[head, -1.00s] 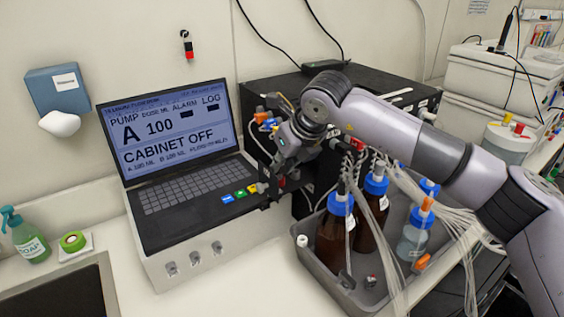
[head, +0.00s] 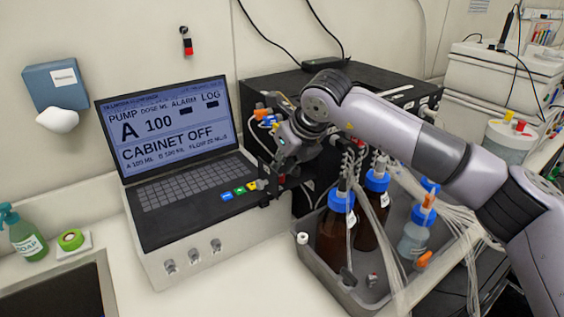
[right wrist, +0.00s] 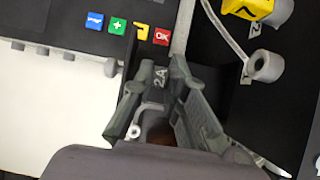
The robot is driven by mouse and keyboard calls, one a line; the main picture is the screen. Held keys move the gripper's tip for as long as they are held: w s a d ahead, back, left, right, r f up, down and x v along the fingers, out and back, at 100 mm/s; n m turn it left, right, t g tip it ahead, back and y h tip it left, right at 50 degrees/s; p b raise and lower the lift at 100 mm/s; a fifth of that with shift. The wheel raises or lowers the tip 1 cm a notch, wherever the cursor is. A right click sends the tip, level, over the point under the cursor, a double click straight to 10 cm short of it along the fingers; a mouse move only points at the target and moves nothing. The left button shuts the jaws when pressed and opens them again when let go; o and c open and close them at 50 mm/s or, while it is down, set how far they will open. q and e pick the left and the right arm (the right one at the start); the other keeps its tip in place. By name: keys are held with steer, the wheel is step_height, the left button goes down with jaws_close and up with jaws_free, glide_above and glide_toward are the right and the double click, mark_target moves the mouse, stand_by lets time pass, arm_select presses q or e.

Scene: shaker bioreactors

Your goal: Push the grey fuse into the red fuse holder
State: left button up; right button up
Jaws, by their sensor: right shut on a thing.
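My right gripper (head: 270,188) is at the right edge of the keyboard console, in front of the black cabinet. In the right wrist view its fingers (right wrist: 164,88) are closed on a grey piece marked 2A, the grey fuse (right wrist: 160,76). The fuse points away from the wrist, toward the dark panel beside the coloured keys. I cannot make out the red fuse holder at the fuse's tip; the fingers and fuse may hide it. I cannot tell whether the fuse touches anything ahead. My left gripper is not in view.
The console (head: 165,262) with its lit screen (head: 168,125) is left of the gripper. The black cabinet (head: 350,85) stands behind. A grey tray (head: 318,268) of bottles with tubing is below the right arm. A small red-and-black object (head: 187,42) is on the wall.

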steer(key=shift+f+b, duration=0.4)
steer(key=shift+b, duration=0.15)
stand_by(0.6)
steer(key=shift+o, duration=0.2)
steer(key=o, duration=0.8)
steer(key=shift+r, duration=0.1)
steer(key=v, duration=1.2)
